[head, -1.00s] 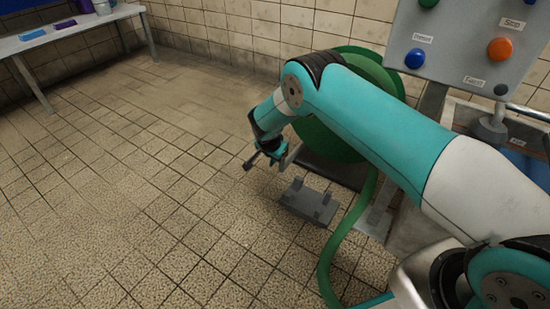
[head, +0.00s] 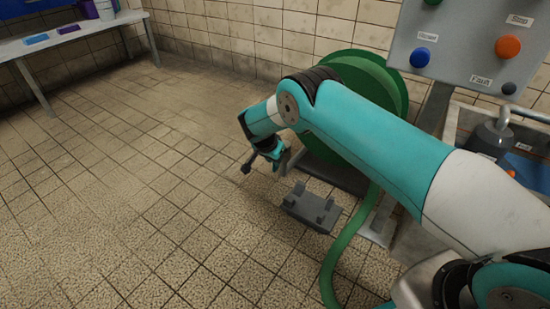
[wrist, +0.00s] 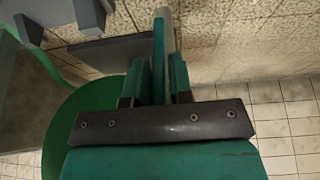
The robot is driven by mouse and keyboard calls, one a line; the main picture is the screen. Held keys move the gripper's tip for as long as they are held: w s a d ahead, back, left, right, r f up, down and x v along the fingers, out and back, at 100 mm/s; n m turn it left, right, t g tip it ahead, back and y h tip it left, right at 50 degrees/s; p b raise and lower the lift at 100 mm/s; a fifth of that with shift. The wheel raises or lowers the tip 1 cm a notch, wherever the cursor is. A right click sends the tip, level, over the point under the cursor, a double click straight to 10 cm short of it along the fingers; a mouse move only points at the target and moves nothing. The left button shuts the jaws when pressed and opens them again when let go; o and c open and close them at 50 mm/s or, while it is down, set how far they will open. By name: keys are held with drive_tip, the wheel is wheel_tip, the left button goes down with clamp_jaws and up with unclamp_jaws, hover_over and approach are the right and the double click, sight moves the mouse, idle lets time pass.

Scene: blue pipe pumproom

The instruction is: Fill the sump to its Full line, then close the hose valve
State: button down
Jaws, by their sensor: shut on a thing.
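My gripper (head: 268,160) hangs above the tiled floor in front of the green hose reel. In the wrist view its fingers (wrist: 163,85) are shut on a thin grey part (wrist: 164,28); which part this is, I cannot tell. The green hose (head: 345,245) curves down from the reel to the floor. The sump (head: 455,125) is a grey-walled basin at the right edge, with blue (head: 525,165) and a small orange spot inside. A small white label shows in it, too small to read surely. I cannot make out the hose valve or the water level.
A grey two-pronged cradle (head: 312,207) stands on the floor below my gripper. The green reel (head: 360,85) is behind my arm. A panel (head: 465,45) with blue, orange and other buttons stands at upper right. A bench (head: 75,38) is at far left. The left floor is clear.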

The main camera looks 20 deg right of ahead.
drive_tip(key=c, duration=1.2)
unclamp_jaws()
drive_tip(key=shift+a, duration=0.3)
drive_tip(key=shift+o, duration=0.2)
drive_tip(key=shift+d, duration=0.15)
drive_tip(key=p+v, duration=0.9)
drive_tip(key=v, duration=0.8)
drive_tip(key=shift+r, duration=0.2)
